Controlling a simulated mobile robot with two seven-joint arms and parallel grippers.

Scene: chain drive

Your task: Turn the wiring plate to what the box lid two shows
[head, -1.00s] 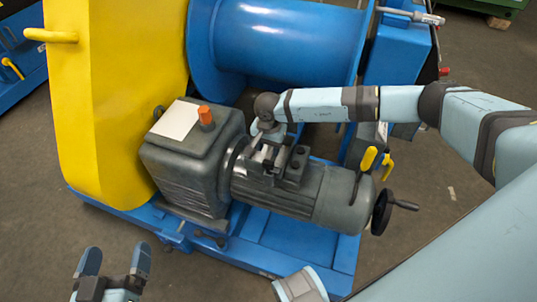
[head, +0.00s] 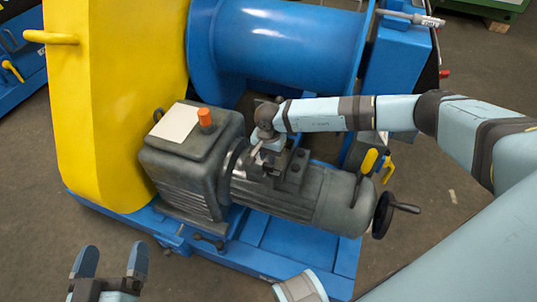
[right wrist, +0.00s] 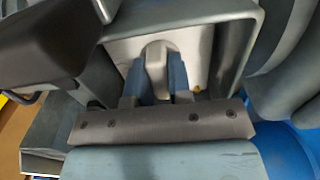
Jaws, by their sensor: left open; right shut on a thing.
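A grey motor (head: 315,197) with a small box on top stands on a blue frame. My right gripper (head: 262,152) is down at that box. In the right wrist view its two blue fingers (right wrist: 160,80) are shut on a grey rounded piece (right wrist: 157,52) inside an open, pale-floored box (right wrist: 200,45). I cannot tell whether this piece belongs to the wiring plate; no markings of the plate or of box lid two are readable. My left gripper (head: 110,262) is open and empty at the lower left, apart from the motor.
Left of the motor is a gearbox with a pale plate (head: 176,122) and an orange cap (head: 205,117). A yellow guard (head: 115,110) and a blue drum (head: 285,45) stand behind. A handwheel (head: 383,213) and yellow lever (head: 368,162) are at the right. Floor at lower left is clear.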

